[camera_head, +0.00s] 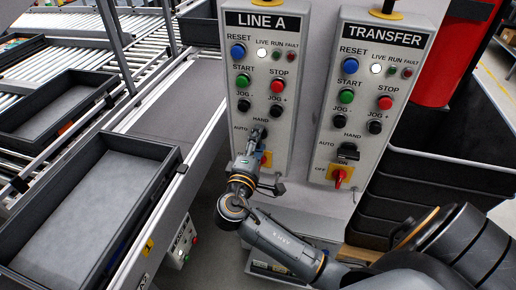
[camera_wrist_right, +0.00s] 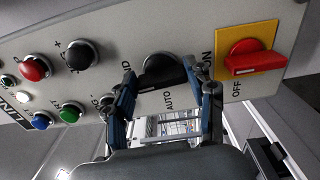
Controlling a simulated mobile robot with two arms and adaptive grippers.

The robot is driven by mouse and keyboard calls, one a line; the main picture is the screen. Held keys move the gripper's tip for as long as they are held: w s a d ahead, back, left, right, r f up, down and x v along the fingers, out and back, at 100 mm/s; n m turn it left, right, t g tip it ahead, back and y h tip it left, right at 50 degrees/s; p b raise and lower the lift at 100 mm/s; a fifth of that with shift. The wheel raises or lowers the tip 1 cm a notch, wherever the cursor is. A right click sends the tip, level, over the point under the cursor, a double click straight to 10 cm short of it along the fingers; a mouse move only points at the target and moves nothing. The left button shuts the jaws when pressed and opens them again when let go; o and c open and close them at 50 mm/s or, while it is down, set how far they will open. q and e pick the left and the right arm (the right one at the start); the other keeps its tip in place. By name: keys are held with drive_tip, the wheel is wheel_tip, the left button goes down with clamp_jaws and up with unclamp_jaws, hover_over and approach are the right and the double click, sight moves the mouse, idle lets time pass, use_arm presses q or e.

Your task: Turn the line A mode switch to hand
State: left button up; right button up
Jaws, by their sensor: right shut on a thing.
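The LINE A panel (camera_head: 266,60) stands upright in the middle of the head view, with HAND and AUTO labels around its mode switch. My right gripper (camera_head: 258,134) reaches up to that switch from below and covers most of it in the head view. In the right wrist view, the black mode switch knob (camera_wrist_right: 163,72) sits between the two fingers of my right gripper (camera_wrist_right: 161,80), which is shut on it. The AUTO label shows just below the knob there. The fingers hide part of the knob, so I cannot tell its exact setting. My left gripper is not in view.
A red and yellow OFF/ON switch (camera_wrist_right: 255,58) sits close beside the right finger. The TRANSFER panel (camera_head: 375,80), with a similar black mode switch (camera_head: 347,152), stands to the right. Grey trays (camera_head: 90,185) and roller conveyors lie left; black crates (camera_head: 425,170) stand right.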

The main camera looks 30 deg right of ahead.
drive_tip(key=shift+f+m+b, duration=0.15)
drive_tip(key=shift+m+b, duration=0.3)
drive_tip(key=shift+m, duration=0.05)
drive_tip(key=o, duration=1.2)
drive_tip(key=shift+c, duration=0.2)
drive_tip(key=shift+a, duration=0.15)
drive_tip(key=v, duration=1.2)
